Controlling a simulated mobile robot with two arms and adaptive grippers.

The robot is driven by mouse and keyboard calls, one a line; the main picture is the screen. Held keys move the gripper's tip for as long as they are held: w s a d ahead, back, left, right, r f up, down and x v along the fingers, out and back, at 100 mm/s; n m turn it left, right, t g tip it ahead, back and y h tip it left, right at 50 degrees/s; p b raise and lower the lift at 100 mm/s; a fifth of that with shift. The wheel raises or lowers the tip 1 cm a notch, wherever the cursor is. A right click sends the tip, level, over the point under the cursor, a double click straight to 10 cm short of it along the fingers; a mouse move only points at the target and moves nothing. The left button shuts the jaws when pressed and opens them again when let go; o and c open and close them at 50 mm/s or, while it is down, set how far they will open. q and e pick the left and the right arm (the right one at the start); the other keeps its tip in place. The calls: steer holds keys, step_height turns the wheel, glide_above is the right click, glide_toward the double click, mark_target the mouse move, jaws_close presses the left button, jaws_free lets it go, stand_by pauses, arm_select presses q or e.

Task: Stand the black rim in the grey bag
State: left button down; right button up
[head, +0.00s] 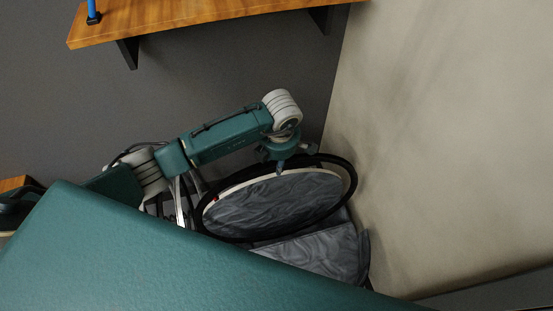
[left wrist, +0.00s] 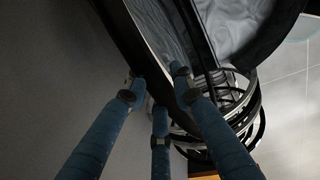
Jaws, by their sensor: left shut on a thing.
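The black rim (head: 353,186) is a large tilted ring at the mouth of the grey bag (head: 312,254). Grey cloth with a pale edge shows through the ring. I cannot tell how deep the rim sits in the bag. My left gripper (head: 285,164) is at the rim's upper edge and shut on it. In the left wrist view its blue fingers (left wrist: 158,95) close about a dark band, which looks like the rim (left wrist: 130,42), beside the grey cloth (left wrist: 228,22). My right gripper is not in view.
A pale wall (head: 440,150) stands close on the right and a dark wall (head: 270,60) behind. A wooden shelf (head: 190,20) juts out above. In the left wrist view, several stacked wire-like rings (left wrist: 250,105) lie beyond the fingers.

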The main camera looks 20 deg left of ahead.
arm_select(q)
step_height(320, 180, down, 20)
steer(key=b, duration=1.4)
steer(key=shift+f+b, duration=0.35)
steer(key=shift+b, duration=0.1)
steer(key=shift+w+a, duration=0.15)
steer(key=shift+w, duration=0.1)
steer(key=shift+w+a+b, duration=0.35)
steer(key=shift+w+b, duration=0.2)
steer(key=c, duration=1.4)
jaws_free()
steer(key=shift+s, duration=0.1)
